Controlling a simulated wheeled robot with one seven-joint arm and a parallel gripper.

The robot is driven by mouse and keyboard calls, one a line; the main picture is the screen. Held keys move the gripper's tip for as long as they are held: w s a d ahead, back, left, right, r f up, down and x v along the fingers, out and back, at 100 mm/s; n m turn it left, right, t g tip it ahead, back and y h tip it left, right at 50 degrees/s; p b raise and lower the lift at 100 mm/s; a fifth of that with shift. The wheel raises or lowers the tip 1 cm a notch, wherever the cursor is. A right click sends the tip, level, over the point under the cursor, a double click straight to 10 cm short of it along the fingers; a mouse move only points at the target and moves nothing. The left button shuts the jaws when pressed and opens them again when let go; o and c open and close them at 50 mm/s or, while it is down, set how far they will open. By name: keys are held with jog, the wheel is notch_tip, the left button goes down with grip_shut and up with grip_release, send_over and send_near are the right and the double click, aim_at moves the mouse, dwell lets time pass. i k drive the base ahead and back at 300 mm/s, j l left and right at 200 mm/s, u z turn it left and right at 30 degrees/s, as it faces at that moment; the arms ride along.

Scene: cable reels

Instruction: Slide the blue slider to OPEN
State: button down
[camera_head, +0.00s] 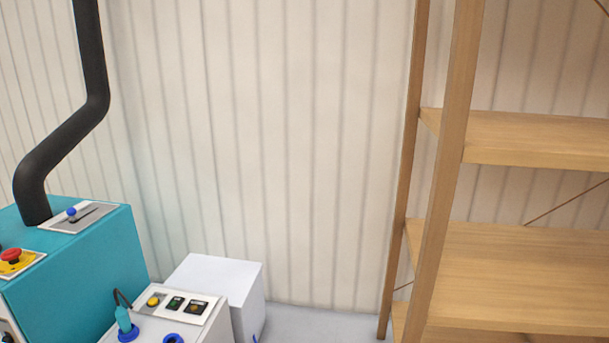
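The blue slider (71,213) is a small blue knob on a grey plate (92,222) with a dark slot. The plate lies on top of the teal machine (90,262) at the left. The knob sits toward the left end of the slot, and the slot runs on to the right of it. No OPEN marking can be read at this size. My gripper is not in view.
A black pipe (95,50) rises from the machine behind the plate. A red stop button (11,256) is at the left edge. A control box with a yellow button (154,300) and a white box (215,280) stand right of the machine. Wooden shelves (520,270) fill the right.

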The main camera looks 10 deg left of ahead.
aim_at(71, 211)
jog(key=u, duration=1.75)
